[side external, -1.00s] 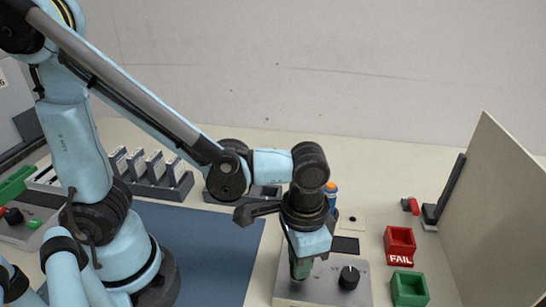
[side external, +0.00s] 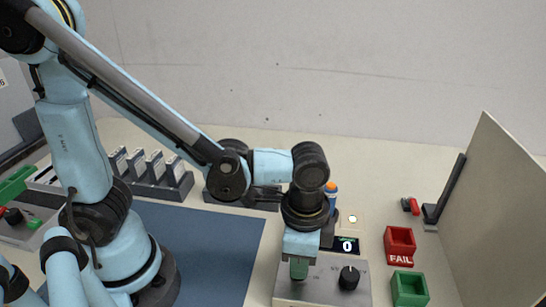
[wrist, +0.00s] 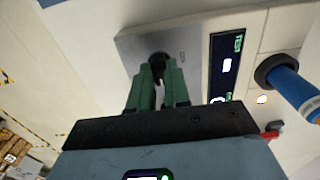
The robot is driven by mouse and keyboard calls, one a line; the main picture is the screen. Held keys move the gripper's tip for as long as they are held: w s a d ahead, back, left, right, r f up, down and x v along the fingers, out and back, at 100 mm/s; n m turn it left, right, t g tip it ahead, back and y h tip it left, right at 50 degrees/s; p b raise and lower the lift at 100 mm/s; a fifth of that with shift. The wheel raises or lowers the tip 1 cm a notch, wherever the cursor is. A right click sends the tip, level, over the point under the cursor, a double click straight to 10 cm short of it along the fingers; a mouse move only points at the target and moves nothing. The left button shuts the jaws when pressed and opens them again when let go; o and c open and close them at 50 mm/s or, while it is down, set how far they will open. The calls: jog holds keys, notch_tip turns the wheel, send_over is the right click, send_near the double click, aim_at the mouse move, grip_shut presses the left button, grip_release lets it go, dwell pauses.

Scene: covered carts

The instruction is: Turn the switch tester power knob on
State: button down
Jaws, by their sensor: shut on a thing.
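The switch tester (side external: 322,289) is a box with a silver top panel at the front centre. My gripper (side external: 299,268) points down over the left part of its panel. In the wrist view, the green fingers of my gripper (wrist: 158,80) are shut on a black knob (wrist: 157,60), the power knob. The fingers mostly hide this knob in the side view. A second black knob (side external: 349,278) stands free to its right. The tester display (side external: 346,246) is lit and shows 0, and a small lamp (side external: 352,219) behind it glows.
A red FAIL bin (side external: 400,240) and a green bin (side external: 409,289) stand right of the tester. A blue cylinder with an orange top (side external: 331,189) stands close behind my gripper. A tan panel (side external: 490,215) rises at far right. A blue mat (side external: 218,235) lies left.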

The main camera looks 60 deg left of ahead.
jog(key=c, duration=1.1)
grip_release()
jog(key=shift+r, duration=0.1)
jog(key=shift+r, duration=6)
jog(key=w+a+f+n+t, duration=0.1)
jog(key=a+n+t, duration=0.1)
jog(key=a, duration=0.3)
jog(key=w+a+f+n+t, duration=0.1)
jog(key=a+n+t, duration=0.1)
jog(key=a+n, duration=0.2)
jog(key=w+a+f+n+t, duration=0.1)
jog(key=w+a+n+t, duration=0.1)
jog(key=a, duration=0.5)
jog(key=shift+f+n+t, duration=0.25)
jog(key=shift+n+t, duration=0.35)
